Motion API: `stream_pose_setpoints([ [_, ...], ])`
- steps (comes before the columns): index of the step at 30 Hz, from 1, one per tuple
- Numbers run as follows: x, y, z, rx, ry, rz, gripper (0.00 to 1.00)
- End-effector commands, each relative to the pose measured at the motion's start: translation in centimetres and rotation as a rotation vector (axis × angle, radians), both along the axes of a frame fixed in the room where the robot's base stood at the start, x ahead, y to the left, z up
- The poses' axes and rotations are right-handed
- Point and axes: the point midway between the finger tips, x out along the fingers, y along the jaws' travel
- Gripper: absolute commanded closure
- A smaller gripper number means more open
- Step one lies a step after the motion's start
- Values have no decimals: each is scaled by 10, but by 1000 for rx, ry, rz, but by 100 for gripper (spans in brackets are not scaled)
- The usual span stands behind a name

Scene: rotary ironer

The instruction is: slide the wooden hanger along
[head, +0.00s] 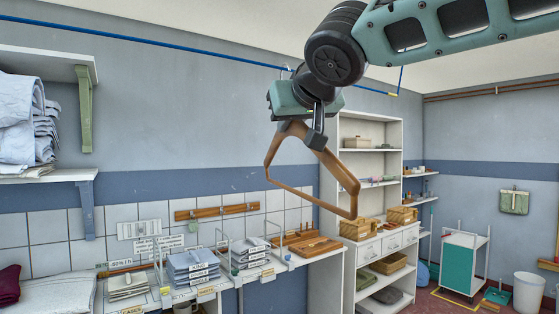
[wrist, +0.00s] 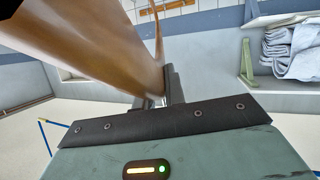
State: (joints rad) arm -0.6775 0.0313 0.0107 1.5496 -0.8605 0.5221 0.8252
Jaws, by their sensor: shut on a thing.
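The wooden hanger (head: 346,178) is in the middle of the head view, tilted, its right end lower than its left. My gripper (head: 316,138) is shut on the upper part of the hanger, near its neck. In the wrist view the hanger (wrist: 90,42) crosses close to the camera at the upper left, beside the gripper fingers (wrist: 165,88). A blue rail (head: 150,41) runs along the upper wall behind my gripper. My gripper and arm cover the hook area, so I cannot tell how the hook sits on the rail.
A counter with stacks of folded cloth (head: 192,264) stands below left. A wall shelf (head: 45,62) holds linen at the far left. A white shelf unit (head: 352,128) with baskets stands behind the hanger. The air left of the hanger is clear.

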Motion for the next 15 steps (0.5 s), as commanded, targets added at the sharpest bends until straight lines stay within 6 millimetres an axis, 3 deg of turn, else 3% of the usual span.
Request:
stream_pose_setpoints([
  [15,16,-25,3,0,0,-1,100],
])
